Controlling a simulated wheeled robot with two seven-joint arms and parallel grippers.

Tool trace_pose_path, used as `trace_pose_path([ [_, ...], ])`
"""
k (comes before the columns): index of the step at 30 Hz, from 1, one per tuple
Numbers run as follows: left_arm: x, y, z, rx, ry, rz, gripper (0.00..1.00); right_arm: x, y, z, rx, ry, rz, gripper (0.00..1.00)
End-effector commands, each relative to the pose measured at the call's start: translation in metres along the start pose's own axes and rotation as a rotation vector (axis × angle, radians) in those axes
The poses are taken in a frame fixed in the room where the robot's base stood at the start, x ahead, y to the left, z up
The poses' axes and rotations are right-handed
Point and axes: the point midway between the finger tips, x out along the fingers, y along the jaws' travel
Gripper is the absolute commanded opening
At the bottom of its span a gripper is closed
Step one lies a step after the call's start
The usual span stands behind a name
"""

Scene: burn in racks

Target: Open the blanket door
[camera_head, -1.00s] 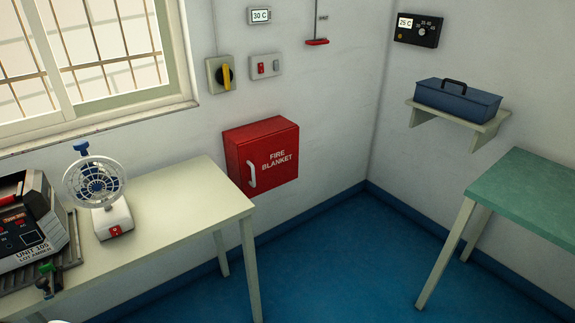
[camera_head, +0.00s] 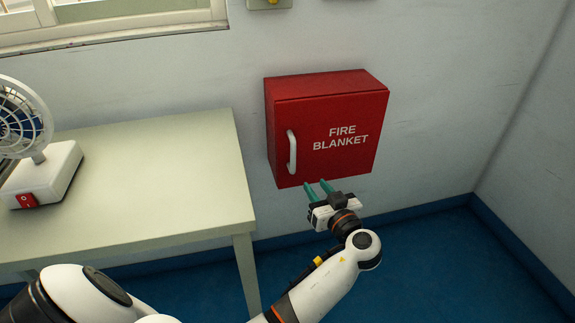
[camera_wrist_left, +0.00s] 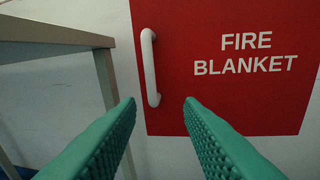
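The red fire blanket box (camera_head: 330,125) is on the wall, its door shut. A white vertical handle (camera_head: 292,152) is on the left side of the door. My left gripper (camera_head: 319,188) is just below the box's lower edge in the head view, a little right of the handle. Its green fingers are apart with nothing between them. In the left wrist view the fingers (camera_wrist_left: 160,102) frame the lower end of the handle (camera_wrist_left: 150,68), which appears ahead of them. I cannot tell that they touch it. My right gripper is not in view.
A pale table (camera_head: 150,175) stands left of the box, its right edge and leg close to my left arm. A white fan (camera_head: 40,170) with a red switch stands on it. The wall and blue floor (camera_head: 430,265) to the right are clear.

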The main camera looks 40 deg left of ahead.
Motion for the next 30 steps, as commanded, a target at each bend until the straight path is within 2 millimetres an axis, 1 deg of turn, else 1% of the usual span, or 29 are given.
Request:
trace_pose_path([
  [3,0.0,0.007,0.016,-0.074,-0.043,0.044,0.34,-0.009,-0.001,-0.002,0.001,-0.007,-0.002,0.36],
  [5,0.003,0.009,0.02,-0.088,-0.05,0.053,0.34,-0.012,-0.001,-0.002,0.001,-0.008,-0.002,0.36],
  [7,0.01,0.01,0.022,-0.09,-0.053,0.056,0.34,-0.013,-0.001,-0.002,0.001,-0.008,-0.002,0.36],
  [11,0.033,0.011,0.024,-0.087,-0.053,0.056,0.34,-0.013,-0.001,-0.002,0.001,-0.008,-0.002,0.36],
  [18,0.081,0.013,0.025,-0.084,-0.051,0.053,0.34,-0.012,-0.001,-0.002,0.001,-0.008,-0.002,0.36],
  [21,0.097,0.014,0.025,-0.085,-0.051,0.052,0.34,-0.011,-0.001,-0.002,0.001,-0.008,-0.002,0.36],
  [25,0.111,0.015,0.025,-0.084,-0.05,0.052,0.34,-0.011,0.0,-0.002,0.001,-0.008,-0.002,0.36],
  [30,0.118,0.014,0.025,-0.084,-0.048,0.05,0.34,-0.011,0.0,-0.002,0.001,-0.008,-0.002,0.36],
])
